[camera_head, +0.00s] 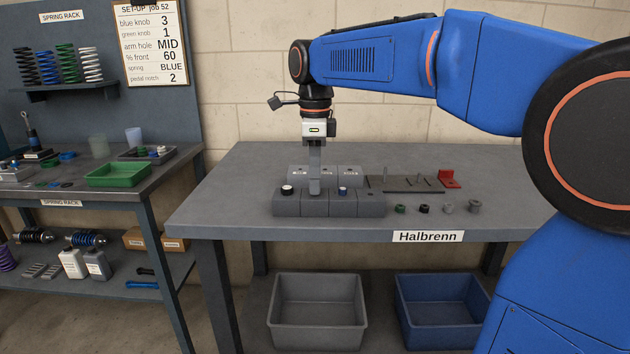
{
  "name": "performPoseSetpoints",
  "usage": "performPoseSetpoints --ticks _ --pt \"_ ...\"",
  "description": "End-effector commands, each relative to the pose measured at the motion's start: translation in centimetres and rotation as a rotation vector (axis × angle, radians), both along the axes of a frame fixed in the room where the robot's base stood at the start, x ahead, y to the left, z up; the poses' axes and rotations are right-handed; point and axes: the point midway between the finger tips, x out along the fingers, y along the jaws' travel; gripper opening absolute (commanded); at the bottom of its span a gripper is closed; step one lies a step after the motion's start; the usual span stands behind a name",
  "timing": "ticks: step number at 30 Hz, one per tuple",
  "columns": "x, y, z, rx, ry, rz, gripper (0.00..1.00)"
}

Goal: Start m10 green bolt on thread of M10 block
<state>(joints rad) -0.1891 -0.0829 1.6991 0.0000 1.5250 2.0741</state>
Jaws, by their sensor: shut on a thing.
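My gripper (315,188) points straight down over the second block from the left in the front row of dark grey blocks (343,206). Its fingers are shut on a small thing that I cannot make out. The fingertips are at or just above that block's top; I cannot tell whether they touch it. No M10 marking is readable. A white-topped piece (287,190) sits in the leftmost block and a blue one (343,191) to the right of my gripper. A small green-ringed piece (401,209) stands on the table, right of the blocks; I cannot tell whether it is a bolt.
Lighter grey blocks (350,174) stand behind the front row. To the right are a dark plate with pins (400,184), a red bracket (449,179) and several small dark and grey pieces (447,207). The table's left part (230,192) is clear.

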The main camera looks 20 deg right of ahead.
Motion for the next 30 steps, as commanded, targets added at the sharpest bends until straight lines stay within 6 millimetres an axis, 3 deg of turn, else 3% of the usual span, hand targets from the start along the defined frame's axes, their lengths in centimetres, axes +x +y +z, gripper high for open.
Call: performPoseSetpoints --ticks 22,30 --pt "0.0 0.0 4.2 0.0 0.0 0.0 0.0" --pt "0.0 0.0 4.7 0.0 0.0 0.0 0.0"
